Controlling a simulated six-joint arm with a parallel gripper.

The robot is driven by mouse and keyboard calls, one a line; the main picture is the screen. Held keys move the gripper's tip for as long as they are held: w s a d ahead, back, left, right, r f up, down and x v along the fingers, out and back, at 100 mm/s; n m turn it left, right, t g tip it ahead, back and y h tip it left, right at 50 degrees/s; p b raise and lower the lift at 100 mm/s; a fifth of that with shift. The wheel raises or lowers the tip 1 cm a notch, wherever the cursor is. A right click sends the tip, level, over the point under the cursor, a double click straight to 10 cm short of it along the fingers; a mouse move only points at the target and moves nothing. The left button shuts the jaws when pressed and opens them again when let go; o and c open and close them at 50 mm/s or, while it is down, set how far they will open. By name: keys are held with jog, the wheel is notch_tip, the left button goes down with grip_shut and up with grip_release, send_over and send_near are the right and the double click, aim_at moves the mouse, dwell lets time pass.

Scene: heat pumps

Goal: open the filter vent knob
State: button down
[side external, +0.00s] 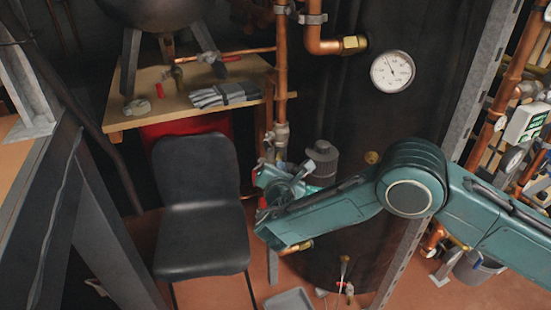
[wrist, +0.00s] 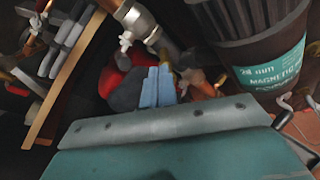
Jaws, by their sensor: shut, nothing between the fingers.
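The magnetic filter is a dark grey canister (wrist: 258,22) with a teal label, at the upper right of the wrist view. In the side view its grey top (side external: 322,158) shows just beyond my arm, with a small raised cap on it. I cannot tell for sure whether that cap is the vent knob, and no knob is clear in the wrist view. My gripper (wrist: 158,74) shows two pale blue fingers side by side, shut and empty, left of the canister and apart from it. In the side view my gripper (side external: 285,185) is left of the filter, partly hidden by my arm.
A copper pipe (side external: 281,80) with valves runs down left of the filter. A black chair (side external: 200,200) and a wooden bench (side external: 125,113) with grey gloves stand to the left. A dark tank (side external: 365,120) with a round gauge (side external: 392,71) stands behind. A metal post (side external: 485,75) is at right.

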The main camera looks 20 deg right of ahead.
jog(key=shift+a+f+v, duration=0.1)
jog(key=shift+f+v, duration=0.05)
jog(key=shift+v, duration=0.65)
jog(key=shift+a+f+v, duration=0.1)
jog(key=shift+f+v, duration=0.1)
jog(key=shift+v, duration=0.55)
jog(key=shift+a+f+v, duration=0.1)
jog(key=shift+f+v, duration=0.05)
jog(key=shift+v, duration=0.65)
jog(key=shift+r, duration=0.1)
jog(key=d+r+m+g, duration=0.4)
jog(key=d+r+m, duration=0.4)
jog(key=d+r, duration=0.3)
jog(key=s+d+r+m+g+y, duration=0.2)
jog(key=s+d+r+m, duration=0.5)
jog(key=s+d+r, duration=0.25)
jog(key=s+d+r+m+g+y, duration=0.1)
jog(key=s+d+r+m, duration=0.15)
jog(key=s, duration=0.55)
jog(key=s+d+r+m+g+y, duration=0.1)
jog(key=s+d+m, duration=0.25)
jog(key=s, duration=0.35)
jog(key=s+f+m+y, duration=0.2)
jog(key=s+m, duration=0.2)
jog(key=s, duration=1.1)
jog(key=shift+s+f+g, duration=0.25)
jog(key=shift+s+g, duration=0.15)
jog(key=shift+a, duration=0.1)
